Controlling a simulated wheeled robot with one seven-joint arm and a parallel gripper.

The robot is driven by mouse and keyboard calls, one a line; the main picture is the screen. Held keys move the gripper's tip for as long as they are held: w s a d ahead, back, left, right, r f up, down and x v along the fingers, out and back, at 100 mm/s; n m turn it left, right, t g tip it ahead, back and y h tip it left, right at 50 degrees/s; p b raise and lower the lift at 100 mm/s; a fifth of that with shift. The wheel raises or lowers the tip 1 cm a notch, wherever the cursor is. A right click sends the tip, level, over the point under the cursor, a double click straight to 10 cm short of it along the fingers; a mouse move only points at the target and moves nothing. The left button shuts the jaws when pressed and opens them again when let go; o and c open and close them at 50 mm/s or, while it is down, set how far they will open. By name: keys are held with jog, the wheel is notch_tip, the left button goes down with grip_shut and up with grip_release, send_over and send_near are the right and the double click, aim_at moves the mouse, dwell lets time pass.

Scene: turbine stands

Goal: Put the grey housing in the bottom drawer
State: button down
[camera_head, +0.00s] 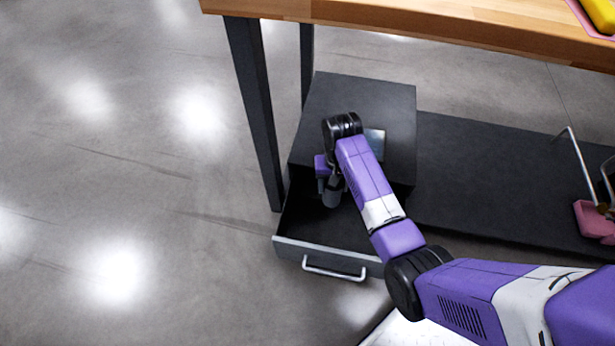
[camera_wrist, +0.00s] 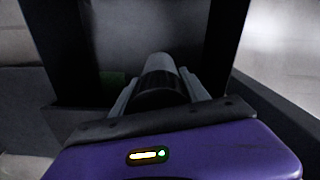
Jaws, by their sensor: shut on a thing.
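The grey housing (camera_head: 331,198) is a small rounded grey piece under my gripper (camera_head: 332,186). My gripper is shut on it, inside the outline of the open bottom drawer (camera_head: 318,256). In the wrist view the housing (camera_wrist: 161,72) sits between the two fingers of my gripper (camera_wrist: 160,92), with a dark ribbed part nearest the palm. The drawer is pulled out from the dark cabinet (camera_head: 345,95) and has a silver handle. My arm hides part of the drawer's inside. I cannot tell whether the housing touches the drawer floor.
A wooden tabletop (camera_head: 430,25) on dark legs (camera_head: 255,110) stands above the cabinet. A dark lower shelf (camera_head: 490,180) runs to the right, with a pink object (camera_head: 592,222) and a metal frame near its far end. The floor to the left is clear.

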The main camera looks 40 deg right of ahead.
jog(key=s+d+f+m+b, duration=0.1)
jog(key=d+f+m+b, duration=0.1)
jog(key=f+b, duration=0.2)
jog(key=s+d+f+m+b, duration=0.1)
jog(key=d+f+m+b, duration=0.1)
jog(key=f, duration=0.7)
jog(key=shift+s+d+f+m+b, duration=0.15)
jog(key=shift+s+f+m+b, duration=0.15)
jog(key=shift+m+b, duration=0.55)
jog(key=shift+f, duration=0.35)
jog(key=shift+c, duration=2.3)
grip_release()
jog(key=shift+o, duration=0.8)
